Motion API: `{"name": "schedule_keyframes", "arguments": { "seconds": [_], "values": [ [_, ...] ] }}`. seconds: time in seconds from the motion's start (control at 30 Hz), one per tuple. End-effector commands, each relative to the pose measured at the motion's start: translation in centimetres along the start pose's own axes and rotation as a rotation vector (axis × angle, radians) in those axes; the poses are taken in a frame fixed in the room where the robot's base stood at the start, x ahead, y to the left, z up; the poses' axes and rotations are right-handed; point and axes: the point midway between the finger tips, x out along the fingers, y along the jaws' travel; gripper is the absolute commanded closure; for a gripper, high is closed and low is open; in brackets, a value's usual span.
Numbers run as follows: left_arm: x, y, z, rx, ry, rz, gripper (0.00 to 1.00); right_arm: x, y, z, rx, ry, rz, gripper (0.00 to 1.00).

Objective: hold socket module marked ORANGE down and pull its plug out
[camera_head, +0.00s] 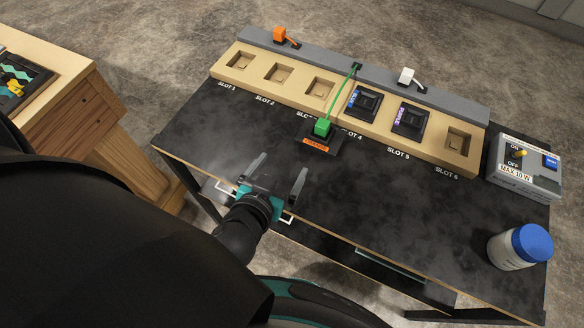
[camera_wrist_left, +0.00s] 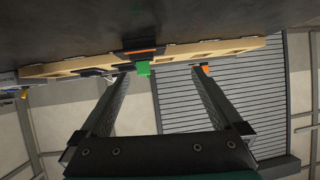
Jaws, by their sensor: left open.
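The socket module marked ORANGE (camera_head: 315,144) is dark with an orange label. It sits on the black tabletop in front of the slot board. A green plug (camera_head: 322,127) is in it, and a green cable runs to the grey strip behind. In the left wrist view the module (camera_wrist_left: 138,52) and green plug (camera_wrist_left: 143,69) appear between the fingers, farther off. My left gripper (camera_head: 281,164) is open and empty near the table's front edge, in front and to the left of the module, not touching it. The right gripper is not in view.
The tan slot board (camera_head: 297,91) holds modules in slots 4 (camera_head: 363,103) and 5 (camera_head: 409,120). Orange (camera_head: 280,34) and white (camera_head: 406,75) plugs sit on the grey strip (camera_head: 450,104). A switch box (camera_head: 522,172) and blue-lidded jar (camera_head: 510,251) stand right. The front centre tabletop is clear.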

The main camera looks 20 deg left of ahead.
Motion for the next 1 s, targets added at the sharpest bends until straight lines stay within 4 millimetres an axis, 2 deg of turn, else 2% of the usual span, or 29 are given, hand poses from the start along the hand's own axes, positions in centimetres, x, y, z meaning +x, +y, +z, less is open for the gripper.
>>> {"name": "schedule_keyframes", "arguments": {
  "seconds": [0.13,0.37,0.57,1.0],
  "values": [
    [-0.6,1.9,-0.7,-0.005,0.074,0.079,0.00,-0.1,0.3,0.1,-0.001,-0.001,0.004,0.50],
    [-0.1,2.7,-1.1,-0.007,0.099,0.108,0.00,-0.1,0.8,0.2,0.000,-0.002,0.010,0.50],
    [2.3,2.9,-1.4,-0.005,0.099,0.106,0.00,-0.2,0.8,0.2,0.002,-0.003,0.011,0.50],
    [8.8,3.5,-2.0,-0.006,0.098,0.104,0.00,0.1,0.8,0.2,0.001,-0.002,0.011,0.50]
  ]
}}
